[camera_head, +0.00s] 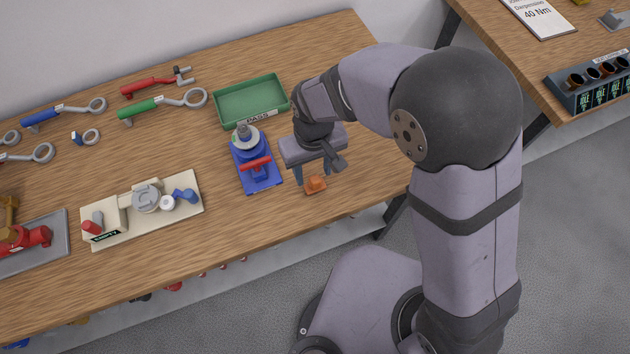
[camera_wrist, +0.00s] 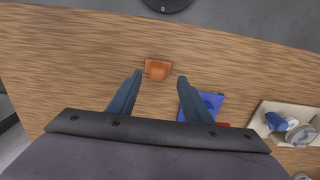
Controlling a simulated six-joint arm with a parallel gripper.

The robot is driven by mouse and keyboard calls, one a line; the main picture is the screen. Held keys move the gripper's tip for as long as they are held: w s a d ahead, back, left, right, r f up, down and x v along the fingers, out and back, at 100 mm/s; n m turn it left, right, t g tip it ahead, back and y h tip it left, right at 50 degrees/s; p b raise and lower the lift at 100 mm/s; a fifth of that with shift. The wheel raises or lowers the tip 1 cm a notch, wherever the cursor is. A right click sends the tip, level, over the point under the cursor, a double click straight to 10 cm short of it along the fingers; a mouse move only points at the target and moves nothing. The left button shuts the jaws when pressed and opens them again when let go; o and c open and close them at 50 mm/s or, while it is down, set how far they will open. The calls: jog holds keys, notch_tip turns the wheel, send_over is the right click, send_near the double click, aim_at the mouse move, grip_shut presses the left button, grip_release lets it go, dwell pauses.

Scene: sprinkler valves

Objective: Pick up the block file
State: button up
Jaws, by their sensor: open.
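The block file is most likely the small orange block (camera_head: 315,184) on the table near its front edge; no label on it can be read. It also shows in the wrist view (camera_wrist: 158,69), just beyond my fingertips and centred between them. My gripper (camera_head: 313,182) is open and empty above the table, close to the orange block. Its two blue fingers (camera_wrist: 159,76) are spread to either side, with bare wood between them. The head view does not show clearly whether a finger touches the block.
A blue stand with a red handle (camera_head: 252,170) is close to the left of my gripper. A green tray (camera_head: 252,102) lies behind it. A cream board with fittings (camera_head: 143,208) lies further left. Wrenches (camera_head: 163,103) lie at the back left. The wooden table (camera_head: 340,205) is bare around the block.

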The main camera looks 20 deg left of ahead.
aim_at(315, 179)
jog(key=shift+d+f+p, duration=0.15)
jog(key=shift+f+p, duration=0.45)
jog(key=shift+f, duration=0.05)
jog(key=shift+w+f+p, duration=0.15)
jog(key=shift+f+p, duration=0.55)
jog(key=shift+f, duration=1.25)
grip_shut()
